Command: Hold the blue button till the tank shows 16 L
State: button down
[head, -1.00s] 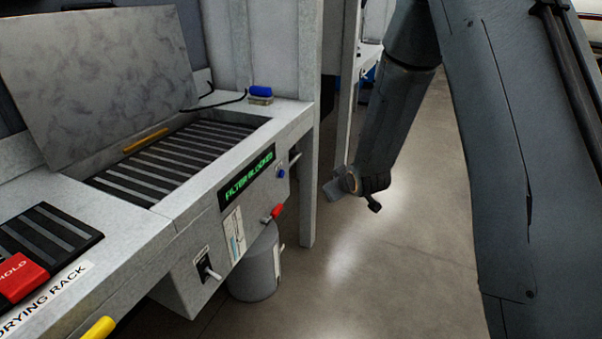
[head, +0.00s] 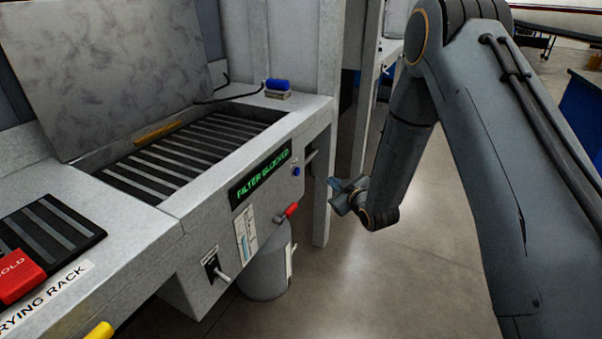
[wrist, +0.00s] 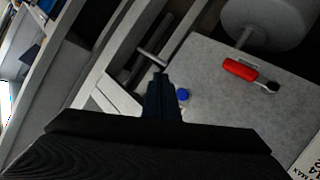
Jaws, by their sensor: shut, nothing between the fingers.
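The blue button (head: 296,171) is a small round knob on the right end of the grey bench's front panel, just past the green-lettered display (head: 261,176), which reads "FILTER BLOCKED". A narrow level gauge (head: 246,234) with a scale is on the panel below the display; its reading is too small to tell. My gripper (head: 345,196) is shut and empty, to the right of the button and apart from it. In the wrist view the blue button (wrist: 183,95) shows just right of the fingertips (wrist: 160,78).
A red-handled lever (head: 290,210) and a toggle switch (head: 217,269) stick out of the panel. A grey cylindrical tank (head: 268,272) stands underneath. A tilted lid (head: 110,75) rises over the slatted basin. A bench post (head: 323,200) stands near my gripper. Floor to the right is clear.

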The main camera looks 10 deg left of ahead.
jog(key=w+a+b, duration=0.2)
jog(key=a, duration=0.6)
jog(key=shift+w, duration=0.4)
jog(key=shift+a, duration=0.15)
dwell(1.6)
jog(key=shift+w+a, duration=0.2)
jog(key=shift+a, duration=0.15)
jog(key=shift+w+a, duration=0.15)
jog(key=shift+a, duration=0.25)
dwell(1.7)
dwell(1.3)
jog(key=shift+s+d, duration=0.3)
jog(key=shift+d, duration=0.55)
jog(key=shift+d, duration=0.1)
jog(key=shift+s+d+p, duration=0.25)
jog(key=shift+s+d, duration=0.05)
jog(key=shift+d, duration=0.45)
jog(key=shift+s+d+p, duration=0.2)
jog(key=shift+s+d, duration=0.05)
jog(key=shift+d, duration=0.5)
jog(key=shift+s+d+p, duration=0.25)
jog(key=shift+s+d, duration=0.05)
jog(key=shift+d, duration=0.45)
